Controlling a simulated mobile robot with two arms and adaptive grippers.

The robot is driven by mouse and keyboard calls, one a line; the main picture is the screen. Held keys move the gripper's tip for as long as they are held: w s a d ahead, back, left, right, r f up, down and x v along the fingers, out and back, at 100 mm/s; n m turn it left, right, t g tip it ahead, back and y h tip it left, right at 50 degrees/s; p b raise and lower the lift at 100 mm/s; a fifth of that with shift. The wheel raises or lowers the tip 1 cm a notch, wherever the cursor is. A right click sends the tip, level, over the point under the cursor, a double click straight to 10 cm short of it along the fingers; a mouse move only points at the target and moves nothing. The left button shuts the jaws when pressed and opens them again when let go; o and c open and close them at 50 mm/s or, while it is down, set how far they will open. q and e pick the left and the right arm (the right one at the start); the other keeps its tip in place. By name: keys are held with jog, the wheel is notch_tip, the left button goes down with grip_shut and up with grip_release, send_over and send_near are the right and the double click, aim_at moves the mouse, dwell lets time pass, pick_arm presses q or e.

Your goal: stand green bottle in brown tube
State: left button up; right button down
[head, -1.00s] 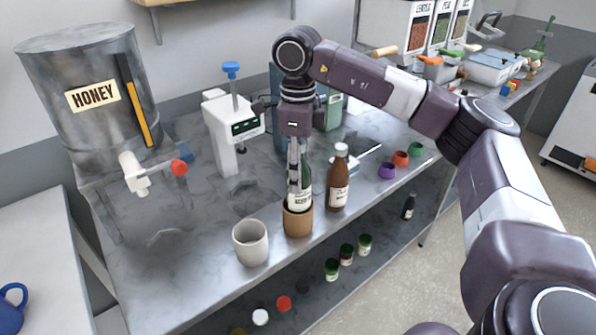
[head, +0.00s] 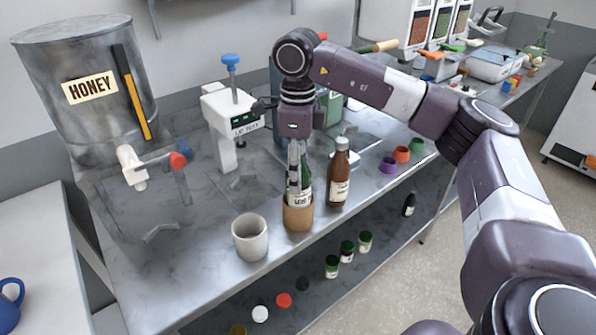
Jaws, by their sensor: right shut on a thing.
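The green bottle (head: 305,187) stands upright with its lower part inside the brown tube (head: 297,217) near the front edge of the steel table. The tube's wall hides the bottle's base. My right gripper (head: 295,160) points straight down over the bottle and is shut on its upper part. The fingers hide much of the bottle's neck. My left gripper is not in view.
A pale cup (head: 250,238) stands left of the tube. A brown bottle (head: 339,176) stands close on its right. A capping device (head: 229,122) is behind, and a honey drum (head: 88,95) is at the back left. Small purple, orange and green cups sit to the right.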

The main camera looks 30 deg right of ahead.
jog(key=shift+f+b, duration=0.3)
jog(key=shift+f, duration=0.2)
dwell(0.4)
jog(key=shift+f, duration=0.35)
jog(key=shift+f+b, duration=0.45)
jog(key=shift+b, duration=0.05)
jog(key=c, duration=0.5)
grip_release()
jog(key=shift+r, duration=0.2)
dwell(0.5)
jog(key=shift+r+p, duration=1.15)
jog(key=shift+r, duration=0.1)
jog(key=shift+r, duration=0.1)
